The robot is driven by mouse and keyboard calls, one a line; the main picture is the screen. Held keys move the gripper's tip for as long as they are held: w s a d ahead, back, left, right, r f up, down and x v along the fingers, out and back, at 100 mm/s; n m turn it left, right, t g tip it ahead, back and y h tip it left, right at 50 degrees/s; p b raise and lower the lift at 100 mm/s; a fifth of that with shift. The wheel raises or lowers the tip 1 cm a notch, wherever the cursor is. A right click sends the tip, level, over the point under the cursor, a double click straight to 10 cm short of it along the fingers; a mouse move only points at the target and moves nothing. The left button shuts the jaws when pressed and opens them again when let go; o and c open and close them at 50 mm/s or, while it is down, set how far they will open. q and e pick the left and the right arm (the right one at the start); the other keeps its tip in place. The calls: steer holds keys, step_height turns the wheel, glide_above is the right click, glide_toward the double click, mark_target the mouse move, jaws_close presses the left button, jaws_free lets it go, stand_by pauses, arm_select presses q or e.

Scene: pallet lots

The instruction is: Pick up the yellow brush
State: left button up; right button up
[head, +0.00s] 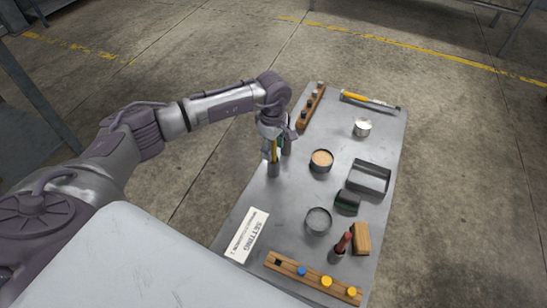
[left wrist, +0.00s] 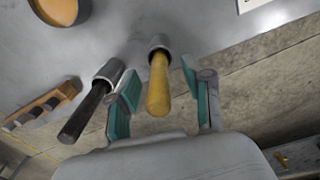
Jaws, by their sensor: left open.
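A yellow handle (left wrist: 158,88), likely the yellow brush, stands in a grey metal cup in the left wrist view. It also shows in the head view (head: 274,152), with its cup (head: 273,170) at the table's left edge. My left gripper (left wrist: 160,76) is open, with one teal-padded finger on each side of the yellow handle. In the head view the gripper (head: 277,136) is right over the cup. The lower end inside the cup is hidden. A black handle (left wrist: 85,112) in another cup is just outside the left finger. My right gripper is not in view.
The grey table (head: 335,120) holds a yellow-handled tool (head: 369,99), a wooden rack (head: 312,105), round tins (head: 321,160), an open tray (head: 369,178), a red-handled item (head: 343,243), a wooden block (head: 361,239), a front rack (head: 312,278) and a label card (head: 247,235).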

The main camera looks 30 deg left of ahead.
arm_select(q)
steer(key=shift+f, duration=0.2)
jaws_close()
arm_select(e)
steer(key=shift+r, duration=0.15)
arm_select(q)
steer(key=shift+r, duration=0.1)
